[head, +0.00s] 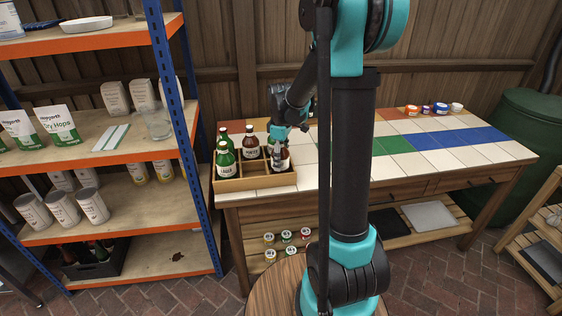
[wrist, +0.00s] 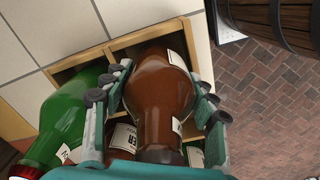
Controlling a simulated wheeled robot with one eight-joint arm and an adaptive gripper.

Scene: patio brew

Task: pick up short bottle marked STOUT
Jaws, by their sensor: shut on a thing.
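My gripper (head: 281,138) reaches down over the front right of the wooden bottle crate (head: 256,184). It is shut on a brown bottle (head: 281,161), which has a pale label too small to read. In the wrist view my gripper (wrist: 164,84) has one finger on each side of this brown bottle (wrist: 160,95). Its label is turned mostly away there, so the word STOUT cannot be read. The bottle is roughly upright at its compartment; I cannot tell whether its base is clear of the crate floor.
A green LAGER bottle (head: 225,160), another green bottle (head: 224,137) and a brown PORTER bottle (head: 251,145) stand in the crate. The crate sits at the left end of the tiled table (head: 420,146). Blue-posted shelving (head: 185,130) stands close on the left. Small tubs (head: 411,110) sit far right.

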